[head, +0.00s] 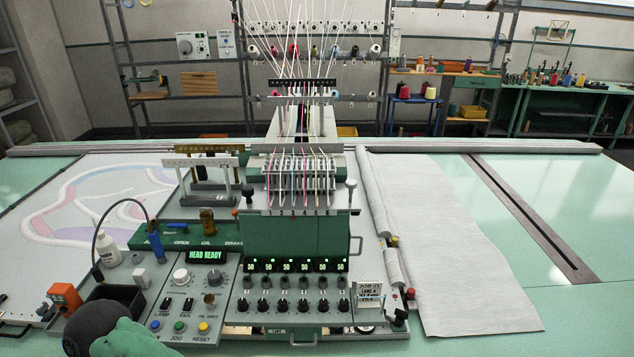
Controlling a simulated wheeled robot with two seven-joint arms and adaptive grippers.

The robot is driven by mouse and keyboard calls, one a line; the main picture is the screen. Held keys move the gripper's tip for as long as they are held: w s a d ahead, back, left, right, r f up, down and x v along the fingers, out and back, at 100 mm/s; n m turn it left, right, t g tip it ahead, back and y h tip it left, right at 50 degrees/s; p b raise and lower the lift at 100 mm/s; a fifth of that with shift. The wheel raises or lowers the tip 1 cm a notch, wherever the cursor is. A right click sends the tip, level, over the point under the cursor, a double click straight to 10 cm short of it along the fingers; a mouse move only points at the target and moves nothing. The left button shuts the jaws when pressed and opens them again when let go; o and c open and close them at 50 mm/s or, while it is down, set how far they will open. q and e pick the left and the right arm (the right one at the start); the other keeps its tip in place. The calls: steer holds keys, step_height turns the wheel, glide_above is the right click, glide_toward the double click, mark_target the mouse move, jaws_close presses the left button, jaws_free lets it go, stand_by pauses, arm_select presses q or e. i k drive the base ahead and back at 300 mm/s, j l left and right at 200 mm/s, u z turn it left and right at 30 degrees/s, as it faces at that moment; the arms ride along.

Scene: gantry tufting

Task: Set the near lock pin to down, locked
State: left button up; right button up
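No part is clearly marked as the near lock pin. A silver round-topped pin (351,190) stands upright at the right front corner of the tufting head (298,235). A red knob (410,294) sits low at the right edge of the machine, and a yellow one (394,241) lies farther back along the same edge. I cannot tell from here whether any of them is up or down. Neither of my grippers can be made out in the head view.
A control panel (187,307) with knobs and a HEAD READY display is left of the head. A white bottle (107,249), an orange block (65,296) and a dark bin (115,296) stand near it. Grey cloth (455,240) covers the table to the right.

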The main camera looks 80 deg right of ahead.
mark_target(351, 184)
steer(key=z, duration=1.75)
